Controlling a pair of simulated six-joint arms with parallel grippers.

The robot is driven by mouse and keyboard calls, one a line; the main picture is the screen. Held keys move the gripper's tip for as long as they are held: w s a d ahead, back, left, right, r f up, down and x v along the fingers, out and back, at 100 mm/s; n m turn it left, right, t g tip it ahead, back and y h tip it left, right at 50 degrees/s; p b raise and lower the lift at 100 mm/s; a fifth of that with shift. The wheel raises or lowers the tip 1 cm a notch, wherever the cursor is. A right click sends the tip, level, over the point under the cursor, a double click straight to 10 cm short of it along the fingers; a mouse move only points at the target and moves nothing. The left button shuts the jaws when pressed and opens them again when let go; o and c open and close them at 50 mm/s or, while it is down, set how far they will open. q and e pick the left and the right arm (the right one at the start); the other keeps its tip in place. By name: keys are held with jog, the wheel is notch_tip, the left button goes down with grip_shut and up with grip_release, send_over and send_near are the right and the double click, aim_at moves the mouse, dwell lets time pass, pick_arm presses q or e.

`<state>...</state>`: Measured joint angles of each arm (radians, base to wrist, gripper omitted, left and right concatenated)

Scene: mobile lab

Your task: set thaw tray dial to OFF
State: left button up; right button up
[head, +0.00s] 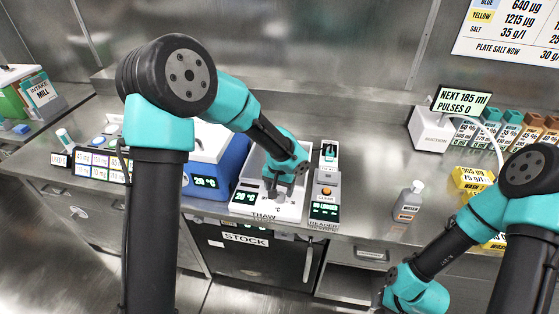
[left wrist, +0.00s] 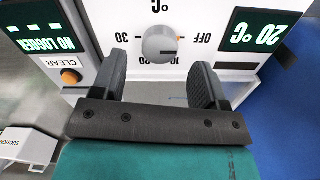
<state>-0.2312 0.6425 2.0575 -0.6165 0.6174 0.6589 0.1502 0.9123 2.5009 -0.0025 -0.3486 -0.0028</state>
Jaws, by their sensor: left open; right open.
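The white thaw tray (head: 290,211) stands on the steel counter, with a dark green display on its front. Its dial (left wrist: 160,45) is a round grey knob in the left wrist view. The panel label 30 is left of the knob and OFF is right of it. A small orange mark shows at the knob's right side; the exact setting is hard to tell. My left gripper (head: 275,189) is over the tray's front. In the left wrist view its open fingers (left wrist: 160,70) are either side of the knob's near side, apart from it. My right gripper (head: 380,298) is low at the bottom edge, partly cut off.
A blue unit with a 20 °C display (head: 205,182) stands left of the tray. The narrow reader (head: 325,190) with an orange CLEAR button (left wrist: 70,76) stands close on the right. A bottle (head: 409,201) stands further right, with bare counter between.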

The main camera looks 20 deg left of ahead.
aim_at(280, 195)
pick_arm(q)
notch_tip(280, 195, up, 14)
jog(key=shift+f, duration=0.2)
jog(key=shift+f, duration=0.1)
dwell(0.4)
